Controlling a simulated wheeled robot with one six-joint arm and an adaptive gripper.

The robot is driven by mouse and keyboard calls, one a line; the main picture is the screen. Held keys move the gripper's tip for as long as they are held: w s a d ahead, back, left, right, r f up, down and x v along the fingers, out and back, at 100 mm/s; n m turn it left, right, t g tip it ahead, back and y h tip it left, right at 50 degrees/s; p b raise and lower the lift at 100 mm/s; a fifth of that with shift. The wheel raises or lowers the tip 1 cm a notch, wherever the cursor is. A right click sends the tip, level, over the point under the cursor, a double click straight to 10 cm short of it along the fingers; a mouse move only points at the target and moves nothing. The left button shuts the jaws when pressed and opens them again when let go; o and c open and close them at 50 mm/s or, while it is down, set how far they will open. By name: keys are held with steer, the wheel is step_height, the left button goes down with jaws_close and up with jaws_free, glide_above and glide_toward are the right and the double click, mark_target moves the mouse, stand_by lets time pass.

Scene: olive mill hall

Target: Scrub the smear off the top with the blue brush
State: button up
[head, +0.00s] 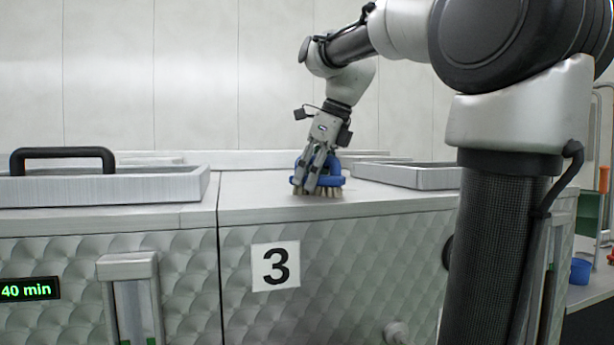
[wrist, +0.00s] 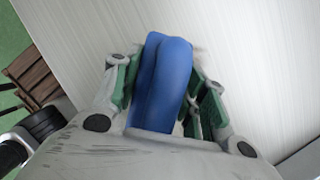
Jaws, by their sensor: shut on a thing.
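The blue brush (head: 331,180) has pale bristles pointing down onto the metal top (head: 262,199) of the unit marked 3. My gripper (head: 313,183) is shut on the brush's blue handle, which fills the space between the fingers. In the wrist view the handle (wrist: 163,84) sits between the green-padded fingers of my gripper (wrist: 165,95), above the pale brushed top (wrist: 260,50). The bristles appear to touch the top, or sit very close to it. I cannot make out a smear in either view; the brush and gripper may cover it.
A shallow metal tray-like lid with a black handle (head: 62,153) is on the left unit. Another raised metal rim (head: 415,176) stands right of the brush. A number 3 plate (head: 275,266) is on the front. The top left of the brush is bare.

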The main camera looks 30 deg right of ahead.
steer(key=shift+s+d, duration=0.1)
steer(key=shift+d, duration=0.4)
steer(key=shift+w+d+r, duration=0.1)
steer(key=shift+w+d, duration=0.1)
steer(key=shift+w, duration=0.85)
steer(key=shift+w+d, duration=0.2)
steer(key=shift+w, duration=0.85)
